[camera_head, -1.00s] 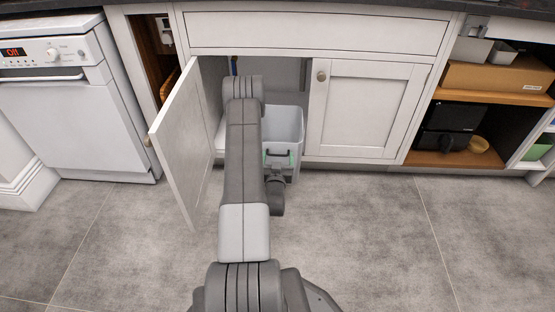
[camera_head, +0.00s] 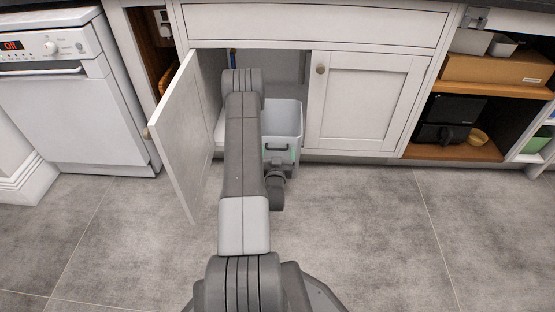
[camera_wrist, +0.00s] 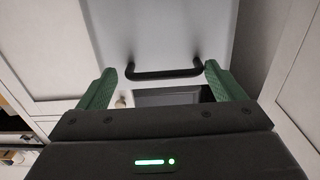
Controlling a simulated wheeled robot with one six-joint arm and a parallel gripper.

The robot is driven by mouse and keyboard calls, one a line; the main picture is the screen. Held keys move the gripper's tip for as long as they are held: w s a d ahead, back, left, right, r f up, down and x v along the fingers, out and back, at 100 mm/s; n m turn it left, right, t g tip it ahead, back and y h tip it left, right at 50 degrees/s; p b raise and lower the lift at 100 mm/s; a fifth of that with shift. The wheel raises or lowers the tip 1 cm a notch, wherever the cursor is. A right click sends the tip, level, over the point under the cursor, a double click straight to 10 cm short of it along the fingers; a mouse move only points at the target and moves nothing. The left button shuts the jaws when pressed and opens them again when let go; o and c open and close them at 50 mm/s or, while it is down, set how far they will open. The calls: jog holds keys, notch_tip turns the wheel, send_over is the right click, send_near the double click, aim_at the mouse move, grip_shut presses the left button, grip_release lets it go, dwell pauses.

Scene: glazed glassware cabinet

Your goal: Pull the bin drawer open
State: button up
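The bin drawer is a pale grey bin (camera_head: 287,118) inside the cabinet, behind the open left door. Its black bar handle (camera_wrist: 165,73) crosses its front face in the wrist view; the handle also shows in the head view (camera_head: 279,149). My gripper (camera_wrist: 160,84) is open, with one green finger at each side of the handle in the picture. No finger visibly touches the handle, and the depth gap is hard to judge. In the head view my gripper (camera_head: 281,160) is at the bin's front, partly hidden by my arm.
The open cabinet door (camera_head: 183,140) stands close to the left of my arm. The closed right door (camera_head: 367,103) is beside the bin. A white dishwasher (camera_head: 75,110) is at the left and open shelves (camera_head: 480,100) at the right. The grey floor in front is clear.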

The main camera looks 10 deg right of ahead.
jog(key=v, duration=1.3)
jog(key=shift+s, duration=0.3)
jog(key=x, duration=1.4)
jog(key=shift+w+a, duration=0.15)
